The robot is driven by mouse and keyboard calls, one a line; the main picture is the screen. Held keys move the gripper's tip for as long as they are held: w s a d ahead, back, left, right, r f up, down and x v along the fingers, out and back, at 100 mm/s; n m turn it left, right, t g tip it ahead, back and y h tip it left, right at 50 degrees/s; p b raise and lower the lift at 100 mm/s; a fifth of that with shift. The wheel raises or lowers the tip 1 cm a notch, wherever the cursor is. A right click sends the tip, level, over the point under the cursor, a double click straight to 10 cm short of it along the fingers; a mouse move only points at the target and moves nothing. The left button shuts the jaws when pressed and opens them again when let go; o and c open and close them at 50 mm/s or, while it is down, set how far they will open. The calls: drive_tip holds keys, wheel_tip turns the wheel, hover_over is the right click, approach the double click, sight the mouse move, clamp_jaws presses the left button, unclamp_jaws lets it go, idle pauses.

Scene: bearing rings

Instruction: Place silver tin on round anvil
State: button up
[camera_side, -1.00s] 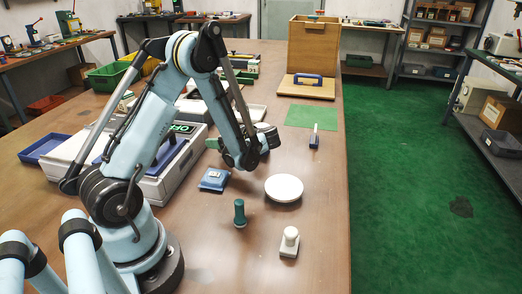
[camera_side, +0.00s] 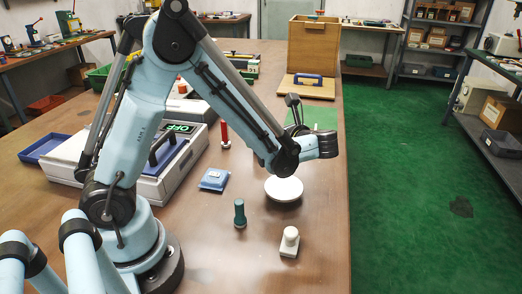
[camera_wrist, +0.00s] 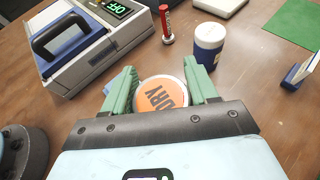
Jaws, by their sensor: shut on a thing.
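In the wrist view, the tin (camera_wrist: 160,95) has an orange top with dark lettering and a thin silvery rim. It sits between the green fingers of my gripper (camera_wrist: 160,86), which are shut on it. In the side view, my arm's end hides the fingers and the tin. A pale round disc, which looks like the round anvil (camera_side: 284,190), lies on the bench just below my arm's end in that view. The arm covers its far edge. I cannot make the disc out in the wrist view.
A red post (camera_side: 224,132) and a blue-and-white jar (camera_wrist: 208,42) stand beyond the gripper.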

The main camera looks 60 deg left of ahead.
sight(280, 181)
drive_tip(key=d+f+t, duration=0.1)
drive_tip(key=w+d+f+m+t, duration=0.1)
drive_tip(key=d, duration=0.1)
drive_tip(key=w+d+f+m, duration=0.1)
drive_tip(key=shift+d+f+t, duration=0.15)
drive_tip(key=shift+d+t, duration=0.25)
drive_tip(key=shift+f, duration=2.35)
drive_tip(key=o, duration=1.1)
drive_tip(key=shift+f, duration=0.1)
